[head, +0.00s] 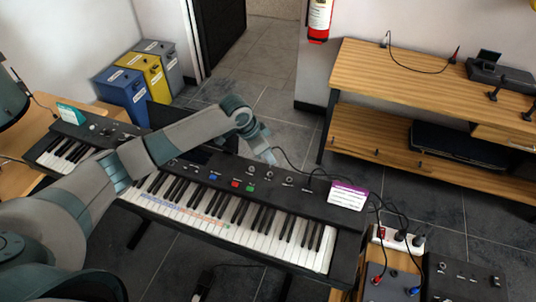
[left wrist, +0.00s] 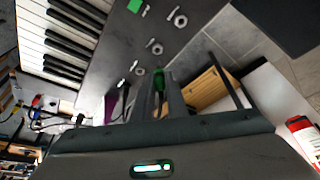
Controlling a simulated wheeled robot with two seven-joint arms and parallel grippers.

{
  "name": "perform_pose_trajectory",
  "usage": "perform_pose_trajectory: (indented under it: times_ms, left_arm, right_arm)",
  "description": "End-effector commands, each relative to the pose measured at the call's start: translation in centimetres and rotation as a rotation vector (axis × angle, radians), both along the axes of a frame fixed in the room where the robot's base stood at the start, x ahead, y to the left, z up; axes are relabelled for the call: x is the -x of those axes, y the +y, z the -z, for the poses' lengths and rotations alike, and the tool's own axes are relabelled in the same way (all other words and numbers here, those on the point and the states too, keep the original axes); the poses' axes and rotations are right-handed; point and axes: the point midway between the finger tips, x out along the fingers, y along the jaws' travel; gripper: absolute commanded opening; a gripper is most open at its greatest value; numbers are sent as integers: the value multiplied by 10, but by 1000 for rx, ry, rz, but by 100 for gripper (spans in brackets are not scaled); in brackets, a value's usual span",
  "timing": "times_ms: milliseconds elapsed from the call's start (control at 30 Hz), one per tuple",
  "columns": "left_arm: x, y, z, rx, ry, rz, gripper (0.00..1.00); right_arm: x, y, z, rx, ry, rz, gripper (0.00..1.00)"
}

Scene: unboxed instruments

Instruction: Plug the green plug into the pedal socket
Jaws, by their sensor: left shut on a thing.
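My left gripper (head: 269,157) is at the rear edge of the black keyboard (head: 330,213), with its fingers pointing down beside the row of sockets. In the left wrist view, the gripper (left wrist: 160,95) is shut on the green plug (left wrist: 158,79), of which only a small part shows between the fingers. Round silver-ringed sockets (left wrist: 154,46) lie on the panel just beyond the plug; they also show in the head view (head: 268,175). The plug appears apart from them. I cannot read the labels to tell which is the pedal socket. My right gripper is out of view.
A black cable (head: 294,166) loops behind the panel. A purple and white card (head: 347,195) stands at the keyboard's right end. A power strip (head: 398,238) with cables is at the lower right. A wooden bench (head: 400,85) stands behind, with open floor between.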

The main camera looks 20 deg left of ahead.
Motion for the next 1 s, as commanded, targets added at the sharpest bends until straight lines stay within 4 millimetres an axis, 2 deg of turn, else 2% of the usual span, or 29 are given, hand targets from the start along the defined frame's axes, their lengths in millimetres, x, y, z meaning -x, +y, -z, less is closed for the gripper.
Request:
perform_pose_trajectory:
  times_ms: [500,1000]
  left_arm:
    - [0,0,39,-1,-1,0,0]
    - [0,0,45,-1,-1,0,0]
  right_arm:
    - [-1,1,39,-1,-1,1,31]
    - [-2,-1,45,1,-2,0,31]
